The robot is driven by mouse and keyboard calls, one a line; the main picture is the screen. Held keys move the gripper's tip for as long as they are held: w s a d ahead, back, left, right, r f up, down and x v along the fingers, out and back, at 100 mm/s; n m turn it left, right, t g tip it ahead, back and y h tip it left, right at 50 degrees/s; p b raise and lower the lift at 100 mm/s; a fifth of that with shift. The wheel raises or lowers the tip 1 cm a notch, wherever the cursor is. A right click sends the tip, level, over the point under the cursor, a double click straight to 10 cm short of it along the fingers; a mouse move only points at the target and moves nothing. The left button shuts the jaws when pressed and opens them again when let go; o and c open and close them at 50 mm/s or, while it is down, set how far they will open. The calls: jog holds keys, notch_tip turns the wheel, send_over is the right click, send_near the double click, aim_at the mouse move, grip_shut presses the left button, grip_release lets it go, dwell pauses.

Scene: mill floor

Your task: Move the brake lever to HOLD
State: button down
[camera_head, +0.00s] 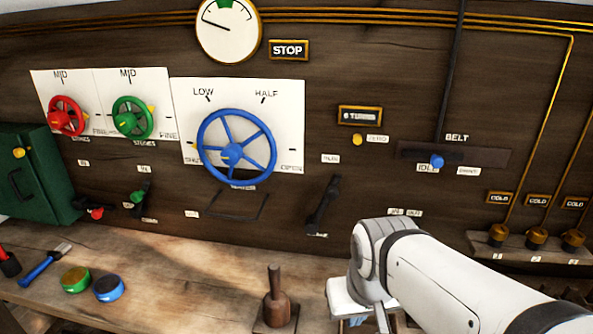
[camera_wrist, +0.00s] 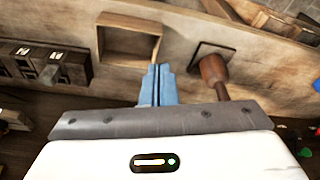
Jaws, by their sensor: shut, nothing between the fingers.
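No label clearly reading brake or HOLD is legible. A wooden-handled upright lever or peg (camera_head: 275,300) stands on a dark square plate at the front of the bench; it also shows in the wrist view (camera_wrist: 214,76), right of my fingers. A black lever (camera_head: 322,205) is tilted on the wall, with small blurred labels above and below it. I cannot tell which is the brake lever. My gripper (camera_wrist: 158,72) has its blue fingers shut together and empty, apart from the wooden handle. In the head view the fingers are mostly hidden below my white wrist.
The wall carries a blue wheel (camera_head: 236,148), a red wheel (camera_head: 66,116), a green wheel (camera_head: 132,118) and a blue belt knob (camera_head: 437,161). A green box (camera_head: 30,175) is at left. An open wooden box (camera_wrist: 128,42) lies beyond my fingers.

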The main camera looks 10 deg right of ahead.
jog(key=shift+s, duration=0.15)
jog(key=shift+a+r, duration=0.1)
jog(key=w+a+r+m+h+b, duration=0.1)
jog(key=w+a+r+h, duration=0.1)
jog(key=w+a+r, duration=0.3)
jog(key=w+a+r+m+t+h+b, duration=0.1)
jog(key=w+a+r+h, duration=0.2)
jog(key=w+r, duration=0.9)
jog(key=w+a, duration=0.1)
jog(key=w, duration=0.7)
jog(key=shift+w+a+h, duration=0.2)
jog(key=shift+a+h, duration=0.1)
jog(key=shift+a, duration=0.05)
jog(key=w+d+f, duration=0.3)
jog(key=d+f, duration=0.5)
jog(key=f, duration=0.1)
jog(key=shift+d, duration=0.3)
